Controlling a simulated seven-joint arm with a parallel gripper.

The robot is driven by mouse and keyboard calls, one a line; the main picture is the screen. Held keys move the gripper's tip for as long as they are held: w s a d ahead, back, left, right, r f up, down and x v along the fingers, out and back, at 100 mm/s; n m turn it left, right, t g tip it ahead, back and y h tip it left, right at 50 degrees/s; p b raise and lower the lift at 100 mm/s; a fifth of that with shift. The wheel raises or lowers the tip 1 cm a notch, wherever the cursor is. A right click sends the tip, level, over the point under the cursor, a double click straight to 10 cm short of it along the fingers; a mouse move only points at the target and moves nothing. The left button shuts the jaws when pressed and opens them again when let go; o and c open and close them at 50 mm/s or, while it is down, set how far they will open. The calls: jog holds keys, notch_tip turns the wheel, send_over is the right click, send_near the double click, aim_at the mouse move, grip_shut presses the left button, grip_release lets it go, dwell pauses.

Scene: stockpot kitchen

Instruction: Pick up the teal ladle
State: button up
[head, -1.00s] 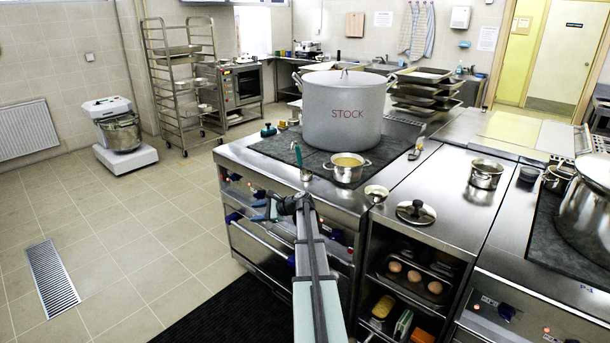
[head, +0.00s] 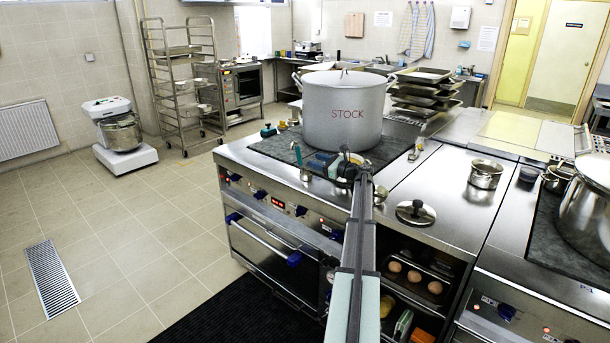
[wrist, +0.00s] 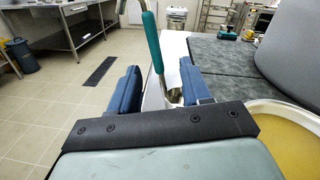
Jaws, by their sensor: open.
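The teal ladle stands upright near the front left of the dark hob, its teal handle (head: 298,155) on top and its steel lower part (head: 305,175) below. In the wrist view its teal handle (wrist: 153,42) shows between the two blue fingers, leaning slightly, with steel below; the black palm edge hides what lies nearer. My gripper (head: 314,163) is open and empty, just right of the ladle in the head view. In the wrist view, too, my gripper (wrist: 159,70) has its fingers apart either side of the ladle's line; I cannot tell whether the handle is within their reach.
The large STOCK pot (head: 343,115) stands close behind my gripper. A pan of yellow soup (wrist: 282,138) is close on the right in the wrist view. A lid (head: 416,212) and a small steel pot (head: 486,174) sit on the right counter. Open floor lies left.

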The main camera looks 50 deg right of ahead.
aim_at(301, 158)
jog(key=shift+w+a+f, duration=0.1)
jog(key=shift+w+a, duration=0.15)
jog(key=shift+w, duration=1.55)
jog(key=shift+w+a+f, duration=0.1)
jog(key=shift+w+a, duration=0.15)
jog(key=shift+w, duration=1.55)
jog(key=shift+w+a, duration=0.25)
jog(key=shift+w, duration=1.55)
grip_shut()
